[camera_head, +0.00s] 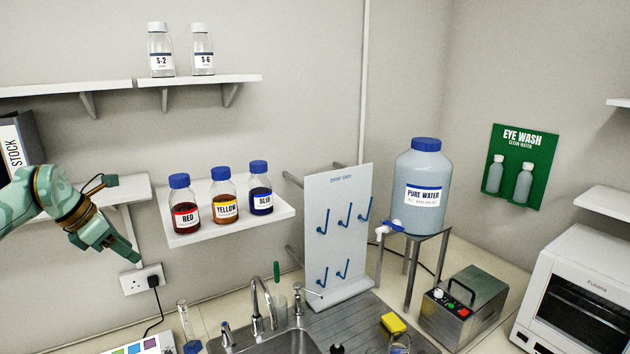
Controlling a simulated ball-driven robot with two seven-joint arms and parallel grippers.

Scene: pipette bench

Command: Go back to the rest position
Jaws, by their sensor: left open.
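My left arm comes in from the left edge. Its gripper (123,219) is open and empty, its two dark green fingers spread wide apart. It hangs in the air in front of the wall, left of the small shelf with the bottles, and appears to touch nothing. My right gripper is not in view.
A white shelf (232,226) holds red, yellow and blue bottles right of my left gripper. A wall socket (143,279) is below it. The sink (290,343), drying board (338,240) and water tank (424,170) stand further right. A white oven (580,295) is at the right.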

